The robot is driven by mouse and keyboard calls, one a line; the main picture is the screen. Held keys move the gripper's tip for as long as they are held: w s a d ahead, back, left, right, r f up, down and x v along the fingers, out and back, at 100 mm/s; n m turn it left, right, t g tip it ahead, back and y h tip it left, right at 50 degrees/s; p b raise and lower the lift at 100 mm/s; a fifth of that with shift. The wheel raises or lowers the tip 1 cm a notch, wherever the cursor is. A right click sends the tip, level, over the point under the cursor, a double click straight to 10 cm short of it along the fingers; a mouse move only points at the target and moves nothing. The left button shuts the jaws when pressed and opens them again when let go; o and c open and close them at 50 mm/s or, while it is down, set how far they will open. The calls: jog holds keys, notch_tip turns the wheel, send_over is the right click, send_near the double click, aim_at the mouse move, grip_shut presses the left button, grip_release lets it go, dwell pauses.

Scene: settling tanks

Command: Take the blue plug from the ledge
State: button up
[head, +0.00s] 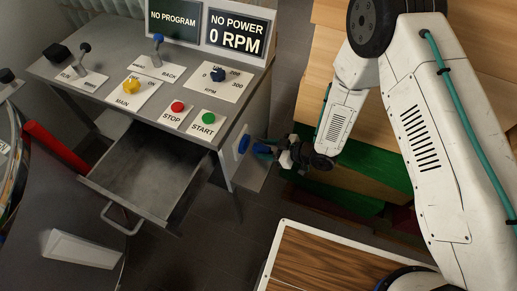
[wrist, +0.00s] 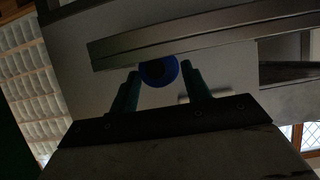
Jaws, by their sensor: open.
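The blue plug (head: 262,148) appears as a small blue shape at the tip of my gripper, beside the console's right side. In the wrist view a round blue thing with a dark centre (wrist: 158,71) lies between my fingertips; I cannot tell whether it is the plug or the socket. My gripper (head: 270,150) is open, its two fingers (wrist: 162,85) on either side of that round thing. A blue socket (head: 243,144) is on a white plate on the console's side. A grey bar (wrist: 120,49), possibly the ledge, crosses just above the round thing.
The grey console (head: 120,42) carries red STOP (head: 178,107) and green START (head: 208,118) buttons and screens reading NO PROGRAM and 0 RPM. Its drawer (head: 145,170) stands open and empty. A wood-topped surface (head: 320,262) is at the front. Dark floor shows between.

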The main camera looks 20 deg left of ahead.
jog(key=x, duration=0.2)
jog(key=shift+a+f, duration=0.1)
jog(key=shift+a, duration=0.15)
jog(key=c, duration=0.8)
jog(key=shift+c, duration=0.2)
